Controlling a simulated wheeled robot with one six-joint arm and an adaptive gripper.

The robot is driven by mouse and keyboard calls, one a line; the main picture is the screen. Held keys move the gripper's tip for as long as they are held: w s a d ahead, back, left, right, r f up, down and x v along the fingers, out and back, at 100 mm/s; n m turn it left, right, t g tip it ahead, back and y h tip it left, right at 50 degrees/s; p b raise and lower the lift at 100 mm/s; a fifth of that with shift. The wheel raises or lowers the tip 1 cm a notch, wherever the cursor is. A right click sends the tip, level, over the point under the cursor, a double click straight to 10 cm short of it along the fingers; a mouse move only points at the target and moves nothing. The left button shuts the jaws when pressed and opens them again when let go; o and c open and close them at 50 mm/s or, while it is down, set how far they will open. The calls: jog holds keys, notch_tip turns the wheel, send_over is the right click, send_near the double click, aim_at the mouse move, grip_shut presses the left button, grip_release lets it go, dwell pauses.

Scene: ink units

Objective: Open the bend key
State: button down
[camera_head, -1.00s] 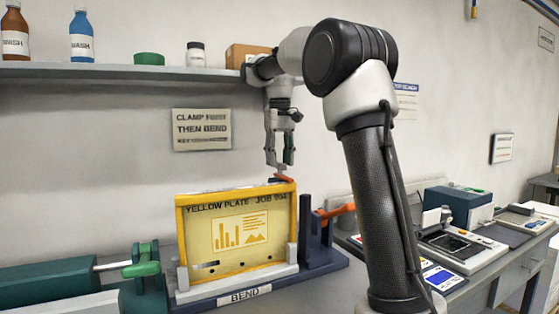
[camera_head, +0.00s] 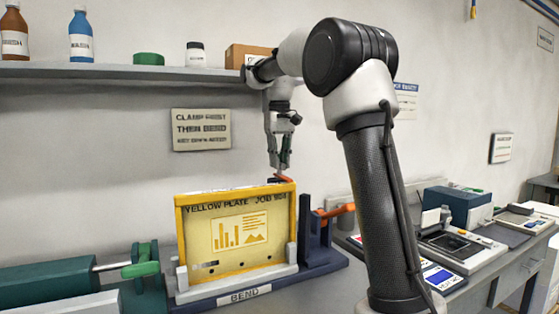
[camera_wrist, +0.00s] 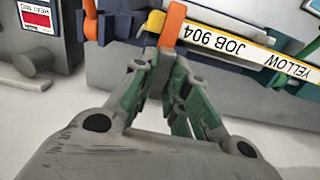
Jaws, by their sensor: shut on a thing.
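The bend key is an orange lever (camera_head: 287,179) at the top right edge of the yellow plate. In the wrist view the orange key (camera_wrist: 172,24) stands up between my fingertips. My gripper (camera_head: 280,165) points down over it, with its fingers close together on the key; the fingertips also show in the wrist view (camera_wrist: 167,52). The yellow plate (camera_head: 240,232), marked "YELLOW PLATE JOB 904", stands upright in the blue BEND fixture (camera_head: 325,262). The key's lower end is hidden behind the plate and fingers.
A second orange lever (camera_head: 336,210) is at the fixture's right side. A green clamp (camera_head: 142,262) is at the left. A shelf (camera_head: 130,72) with bottles runs above. Trays and a blue box (camera_head: 458,205) are on the right bench.

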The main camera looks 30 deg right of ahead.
jog(key=m, duration=0.8)
jog(key=shift+m, duration=0.4)
jog(key=m, duration=0.4)
jog(key=shift+m, duration=2.3)
jog(key=c, duration=1.4)
grip_release()
